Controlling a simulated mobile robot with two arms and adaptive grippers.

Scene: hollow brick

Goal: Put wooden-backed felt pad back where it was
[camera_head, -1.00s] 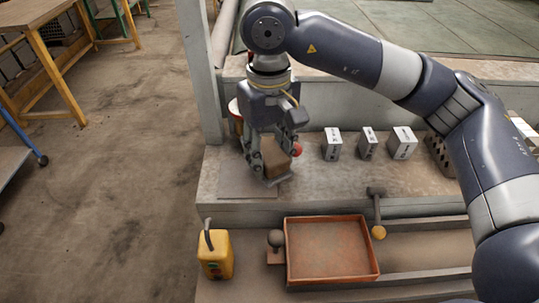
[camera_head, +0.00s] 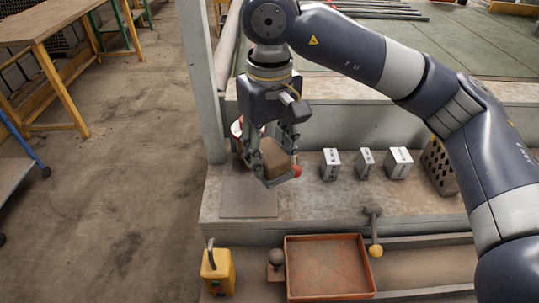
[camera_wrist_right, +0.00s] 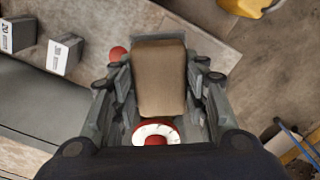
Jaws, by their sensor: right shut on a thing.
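The wooden-backed felt pad seems to be the brown block (camera_head: 270,158) between the fingers of my right gripper (camera_head: 277,172). In the right wrist view the block (camera_wrist_right: 159,78) fills the space between both fingers, and the gripper (camera_wrist_right: 160,85) is shut on it. The gripper holds it above the bench (camera_head: 330,205), near a flat grey-brown plate (camera_head: 248,197) at the bench's left end. The block's underside is hidden. My left gripper is not in view.
Several small white-topped boxes (camera_head: 364,163) stand to the right, beside a perforated brick (camera_head: 438,168). A hammer-like tool (camera_head: 373,228), an orange tray (camera_head: 286,268) and a yellow container (camera_head: 218,272) are in front. A red-and-white round thing (camera_wrist_right: 170,129) shows behind the block.

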